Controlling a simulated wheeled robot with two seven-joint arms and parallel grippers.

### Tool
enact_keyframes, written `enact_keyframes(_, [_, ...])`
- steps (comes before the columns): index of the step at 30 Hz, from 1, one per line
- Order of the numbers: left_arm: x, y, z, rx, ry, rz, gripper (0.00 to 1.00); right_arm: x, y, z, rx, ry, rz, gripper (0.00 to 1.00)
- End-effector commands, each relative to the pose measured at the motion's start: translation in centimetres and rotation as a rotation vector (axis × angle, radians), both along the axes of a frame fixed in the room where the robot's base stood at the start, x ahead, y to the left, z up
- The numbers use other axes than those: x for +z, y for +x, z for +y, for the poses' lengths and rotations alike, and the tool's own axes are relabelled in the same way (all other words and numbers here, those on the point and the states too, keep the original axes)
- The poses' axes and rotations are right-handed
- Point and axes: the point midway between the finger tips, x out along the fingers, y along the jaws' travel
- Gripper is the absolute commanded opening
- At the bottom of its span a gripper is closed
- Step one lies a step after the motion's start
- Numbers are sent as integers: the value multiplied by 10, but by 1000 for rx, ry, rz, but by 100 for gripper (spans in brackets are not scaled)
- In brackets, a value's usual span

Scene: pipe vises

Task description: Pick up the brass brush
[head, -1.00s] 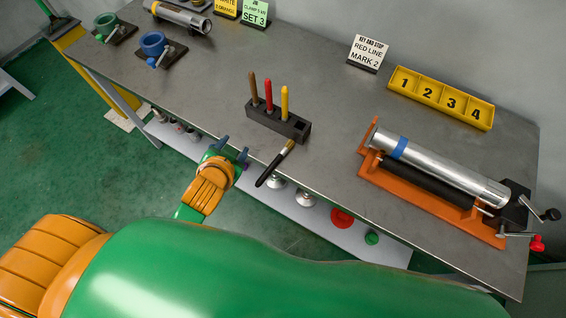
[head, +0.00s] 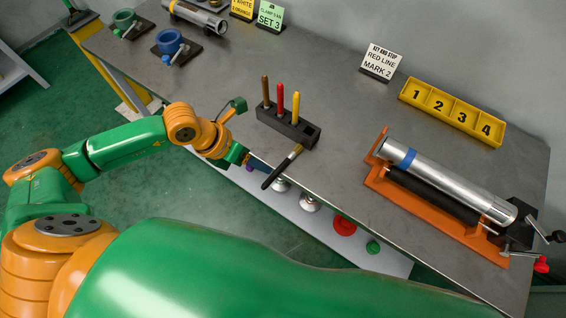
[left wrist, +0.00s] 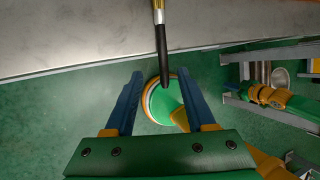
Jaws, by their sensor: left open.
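The brass brush (head: 281,168) has a black handle and a brass-coloured ferrule. It lies on the grey table at its front edge, with the handle sticking out past the edge. My left gripper (head: 256,164) is open and empty just left of the handle in the head view. In the left wrist view the brush handle (left wrist: 161,42) comes down from the top, and its end shows between the tips of the open blue fingers (left wrist: 160,75). I cannot tell how far apart handle and fingers are in depth. My right gripper is not in view.
A black block (head: 287,125) with brown, red and yellow sticks stands just behind the brush. An orange vise (head: 434,209) with a metal pipe (head: 450,182) is to the right. A yellow numbered tray (head: 453,113) is at the back. A shelf (head: 305,230) runs below the table edge.

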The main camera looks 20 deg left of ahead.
Motion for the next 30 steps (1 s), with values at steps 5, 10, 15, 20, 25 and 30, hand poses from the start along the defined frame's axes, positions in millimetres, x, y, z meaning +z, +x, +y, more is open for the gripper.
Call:
enact_keyframes(5, [-22,4,-14,-3,-4,6,55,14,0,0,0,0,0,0])
enact_keyframes(10, [-52,11,-28,-3,-6,2,55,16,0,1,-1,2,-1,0])
enact_keyframes(15, [-57,12,-30,-4,-5,0,55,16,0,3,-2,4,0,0])
enact_keyframes(20, [-57,12,-30,-3,-6,1,36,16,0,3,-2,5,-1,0])
enact_keyframes(25, [-57,12,-30,-3,-6,1,0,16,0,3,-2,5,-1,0])
enact_keyframes(30, [-57,12,-30,-3,-8,0,0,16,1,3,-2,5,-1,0])
